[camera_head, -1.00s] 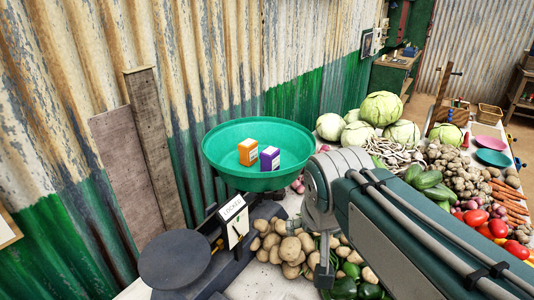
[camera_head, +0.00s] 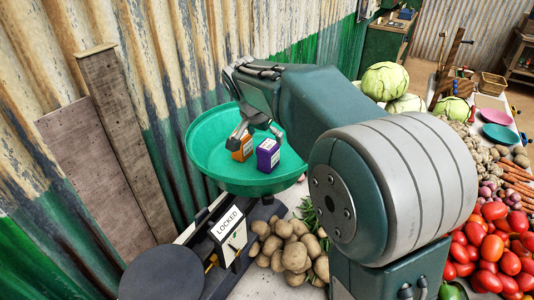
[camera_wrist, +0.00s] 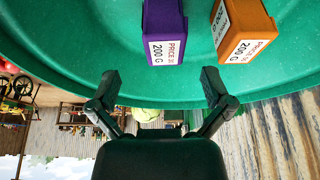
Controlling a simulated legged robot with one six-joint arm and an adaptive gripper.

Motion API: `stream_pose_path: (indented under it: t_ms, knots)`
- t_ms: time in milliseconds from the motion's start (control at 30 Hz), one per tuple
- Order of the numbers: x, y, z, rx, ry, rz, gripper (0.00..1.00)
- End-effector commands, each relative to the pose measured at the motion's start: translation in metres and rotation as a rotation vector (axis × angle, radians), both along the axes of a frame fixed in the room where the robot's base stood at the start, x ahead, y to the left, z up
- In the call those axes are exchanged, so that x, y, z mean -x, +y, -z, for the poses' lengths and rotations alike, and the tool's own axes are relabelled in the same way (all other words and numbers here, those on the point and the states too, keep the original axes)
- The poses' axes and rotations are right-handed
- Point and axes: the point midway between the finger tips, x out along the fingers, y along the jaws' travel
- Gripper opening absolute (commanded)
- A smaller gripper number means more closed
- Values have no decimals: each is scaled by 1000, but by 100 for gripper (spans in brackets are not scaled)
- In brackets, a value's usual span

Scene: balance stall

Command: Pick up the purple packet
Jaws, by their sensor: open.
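The purple packet (camera_head: 268,154) stands in the green scale pan (camera_head: 205,135), to the right of the orange packet (camera_head: 242,147). My gripper (camera_head: 258,128) is open and empty, above the pan and close to both packets. In the wrist view, the purple packet (camera_wrist: 165,30) shows a white label reading 200 G. It lies ahead of the gap between my open fingers (camera_wrist: 160,85), left of the orange packet (camera_wrist: 243,30). Neither finger appears to touch a packet there.
The scale with a LOCKED sign (camera_head: 228,222) stands under the pan, beside a dark round plate (camera_head: 160,273). Potatoes (camera_head: 292,248) and tomatoes (camera_head: 490,250) lie to the right. A corrugated wall (camera_head: 150,60) rises close behind the pan.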

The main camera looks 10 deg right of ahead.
Motion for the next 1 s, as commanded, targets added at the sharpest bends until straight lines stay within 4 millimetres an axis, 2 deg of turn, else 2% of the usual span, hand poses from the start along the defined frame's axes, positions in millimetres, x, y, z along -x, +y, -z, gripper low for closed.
stream_pose_path:
  t_ms: [100,267,500,633,833,867,900,967,1000]
  knots:
    - [-5,-5,15,1,2,1,100]
    - [-9,-7,27,0,3,1,100]
    - [-22,-14,60,1,4,0,100]
    - [-25,-17,68,0,0,-1,100]
    - [-25,-17,69,0,0,-1,100]
    - [-25,-17,69,0,0,-1,96]
    - [-25,-17,69,0,0,-1,78]
    - [-25,-17,69,0,0,-1,51]
    - [-25,-17,69,0,0,-1,33]
